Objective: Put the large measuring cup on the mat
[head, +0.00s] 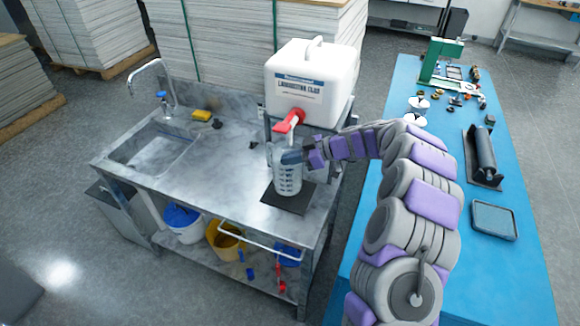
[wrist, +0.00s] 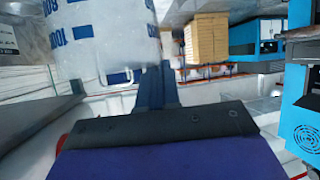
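The large measuring cup (head: 289,181) is clear with markings and looks upright. It is over the dark square mat (head: 276,201) on the steel sink table, under the red tap. I cannot tell whether its base touches the mat. My gripper (head: 293,156) is at the cup's upper part, coming from the right, with a dark blue part in front of the cup. In the wrist view the cup (wrist: 105,35) fills the upper left, with blue markings, close to a dark blue finger (wrist: 155,88). The other finger is not clear, so the grip on the cup cannot be told.
A white canister (head: 310,80) with a red tap (head: 290,121) stands just behind the cup. The sink (head: 155,152) and a yellow sponge (head: 202,115) are to the left. A blue table (head: 440,265) with tools is at right.

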